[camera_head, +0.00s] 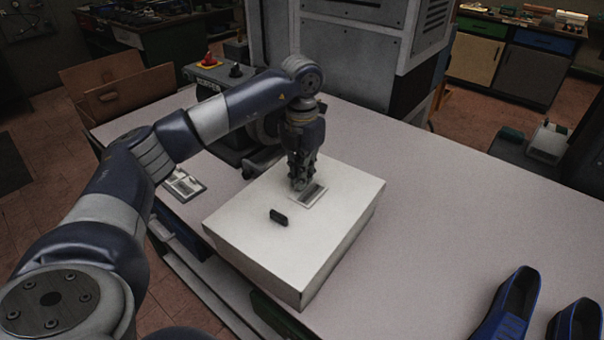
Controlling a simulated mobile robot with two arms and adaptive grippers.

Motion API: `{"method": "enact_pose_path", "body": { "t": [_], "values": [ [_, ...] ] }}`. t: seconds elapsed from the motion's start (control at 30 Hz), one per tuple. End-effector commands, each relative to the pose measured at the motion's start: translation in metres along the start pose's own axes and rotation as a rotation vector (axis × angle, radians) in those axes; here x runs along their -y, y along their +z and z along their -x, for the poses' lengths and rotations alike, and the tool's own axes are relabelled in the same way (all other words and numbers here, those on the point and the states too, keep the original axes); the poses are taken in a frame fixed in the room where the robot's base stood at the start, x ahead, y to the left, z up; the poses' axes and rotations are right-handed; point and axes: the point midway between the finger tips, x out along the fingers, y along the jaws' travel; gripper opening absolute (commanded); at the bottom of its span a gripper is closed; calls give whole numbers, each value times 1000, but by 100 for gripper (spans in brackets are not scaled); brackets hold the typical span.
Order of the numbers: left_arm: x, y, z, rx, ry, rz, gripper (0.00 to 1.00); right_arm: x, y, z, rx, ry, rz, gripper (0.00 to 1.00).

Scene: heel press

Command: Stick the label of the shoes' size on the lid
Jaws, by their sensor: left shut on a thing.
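A white shoe box with its lid (260,198) stands on the table. A small label (311,196) with dark print is at the lid's far part, right under my left gripper (299,183). My left gripper points down and is shut on the label's edge; I cannot tell if the label lies fully flat on the lid. A small black object (278,217) lies on the lid, nearer and to the left of the label. A pair of blue shoes, one (510,308) and the other (577,321), is at the lower right. My right gripper is not in view.
A dark device (237,140) stands behind the box, near a red button (208,60). A large grey machine (350,50) is behind the table. The tabletop (440,210) right of the box is clear.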

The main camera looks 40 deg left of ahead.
Motion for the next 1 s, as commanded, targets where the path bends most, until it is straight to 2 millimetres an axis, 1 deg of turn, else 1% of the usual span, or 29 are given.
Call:
{"method": "enact_pose_path", "body": {
  "t": [0.47, 0.5, 0.57, 0.6, 0.83, 0.87, 0.9, 0.93, 0.97, 1.0],
  "values": [
    [0, -1, -4, -6, 0, -1, 0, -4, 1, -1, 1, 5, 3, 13],
    [0, -1, -4, -6, 0, -1, 13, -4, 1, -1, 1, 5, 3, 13],
    [0, -1, -4, -6, 0, -1, 26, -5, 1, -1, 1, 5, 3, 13],
    [0, -1, -4, -6, 0, -1, 29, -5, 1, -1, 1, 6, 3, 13],
    [0, -1, -3, -3, 0, -1, 29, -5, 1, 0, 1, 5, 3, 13],
    [0, 0, -3, -3, 0, -1, 34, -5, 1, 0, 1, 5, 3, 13],
    [0, 0, -2, -3, 0, -1, 42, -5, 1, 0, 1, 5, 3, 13],
    [0, 0, -2, -2, 0, -1, 46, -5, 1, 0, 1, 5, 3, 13],
    [0, 0, -2, -2, 0, -1, 49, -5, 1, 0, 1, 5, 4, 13],
    [0, 0, -2, -2, 0, 0, 49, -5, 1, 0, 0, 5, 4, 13]
  ]
}}
